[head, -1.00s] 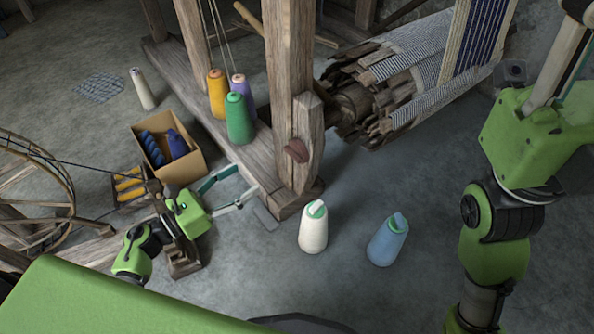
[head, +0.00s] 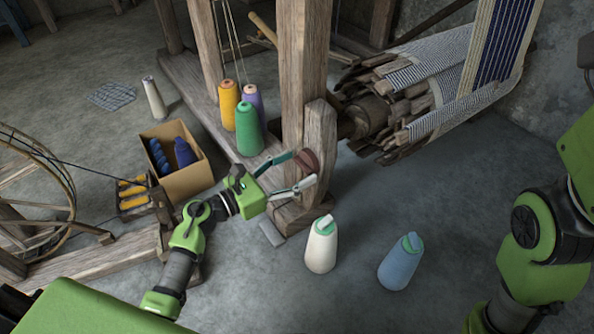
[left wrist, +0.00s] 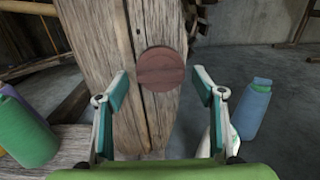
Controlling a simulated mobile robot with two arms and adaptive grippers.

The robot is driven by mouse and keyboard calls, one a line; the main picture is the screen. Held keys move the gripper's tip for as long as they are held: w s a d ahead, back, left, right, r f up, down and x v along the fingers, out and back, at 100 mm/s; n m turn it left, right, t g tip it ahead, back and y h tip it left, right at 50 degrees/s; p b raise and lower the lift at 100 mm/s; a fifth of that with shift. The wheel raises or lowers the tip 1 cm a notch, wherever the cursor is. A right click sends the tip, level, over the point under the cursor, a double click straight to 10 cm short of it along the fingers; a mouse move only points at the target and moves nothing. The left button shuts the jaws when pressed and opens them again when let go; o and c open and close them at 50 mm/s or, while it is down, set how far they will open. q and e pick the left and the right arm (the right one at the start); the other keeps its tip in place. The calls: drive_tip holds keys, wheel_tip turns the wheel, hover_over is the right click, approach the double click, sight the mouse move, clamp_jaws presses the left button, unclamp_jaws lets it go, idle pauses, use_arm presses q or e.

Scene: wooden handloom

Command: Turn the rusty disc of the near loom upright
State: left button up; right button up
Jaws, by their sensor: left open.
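The rusty disc (head: 306,163) is a round, reddish-brown plate on the near loom's thick wooden post (head: 320,135). In the left wrist view the disc (left wrist: 161,69) shows face-on at the middle, with faint grain lines running roughly level across it. My left gripper (head: 297,169) is open, its two fingers reaching toward the disc. In the left wrist view my left gripper (left wrist: 161,82) has one finger on each side of the disc, with gaps between. My right gripper is out of view; only my right arm shows at the right edge in the head view.
A white cone (head: 321,246) and a blue cone (head: 398,262) stand on the floor right of the post. Green (head: 249,130), yellow (head: 228,104) and purple cones stand on the loom's beam. A cardboard box (head: 188,182) and a spinning wheel (head: 28,195) are left.

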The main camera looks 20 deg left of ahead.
use_arm(q)
drive_tip(key=shift+w+d, duration=0.2)
drive_tip(key=shift+w, duration=0.05)
drive_tip(key=c, duration=1)
